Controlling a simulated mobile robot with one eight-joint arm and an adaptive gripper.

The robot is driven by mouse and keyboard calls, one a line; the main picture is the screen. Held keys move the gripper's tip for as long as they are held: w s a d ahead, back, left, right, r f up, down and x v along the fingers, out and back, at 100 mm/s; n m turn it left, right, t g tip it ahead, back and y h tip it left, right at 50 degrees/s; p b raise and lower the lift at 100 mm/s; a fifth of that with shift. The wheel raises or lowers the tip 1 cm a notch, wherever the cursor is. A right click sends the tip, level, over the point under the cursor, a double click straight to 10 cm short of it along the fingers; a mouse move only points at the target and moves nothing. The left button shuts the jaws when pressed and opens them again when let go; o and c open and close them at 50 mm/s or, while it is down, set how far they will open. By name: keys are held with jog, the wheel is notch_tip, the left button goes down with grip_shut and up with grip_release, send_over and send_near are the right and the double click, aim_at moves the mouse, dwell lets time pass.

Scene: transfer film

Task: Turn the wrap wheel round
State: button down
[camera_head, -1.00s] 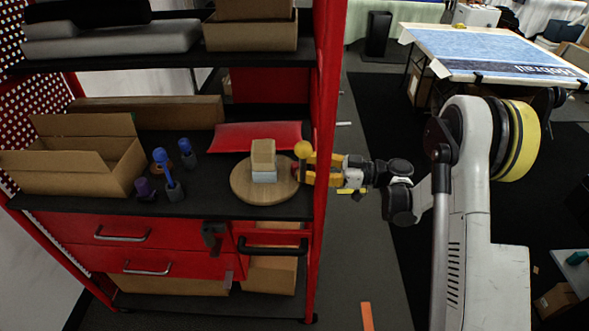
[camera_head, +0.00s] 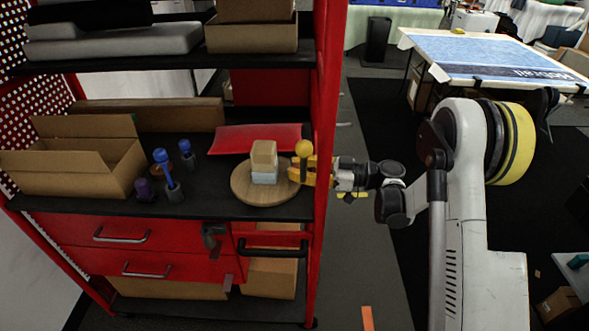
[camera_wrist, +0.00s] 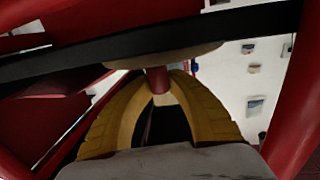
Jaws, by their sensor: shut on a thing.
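The wrap wheel is a round wooden disc (camera_head: 247,196) lying flat on the middle shelf near its right end. A tan and pale blue block stack (camera_head: 263,160) stands on it. A handle with a yellow ball knob (camera_head: 304,148) rises at the wheel's right edge. My gripper (camera_head: 303,171) reaches in from the right and its yellow fingers are shut on the handle just below the knob. In the wrist view, the handle's red post (camera_wrist: 157,80) sits between the fingertips, with part of the wheel (camera_wrist: 200,52) beyond. The fingers hide part of the handle in the head view.
A red rack post (camera_head: 325,120) stands close beside my gripper. A red tray (camera_head: 258,138) lies behind the wheel. Blue-topped tools (camera_head: 170,180) and an open cardboard box (camera_head: 75,165) are to the left. Shelf shows between tools and wheel.

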jog(key=c, duration=1.2)
grip_release()
jog(key=shift+w+d, duration=0.1)
jog(key=d, duration=0.4)
jog(key=s+d, duration=0.1)
jog(key=d, duration=0.3)
jog(key=s+d, duration=0.1)
jog(key=d, duration=0.3)
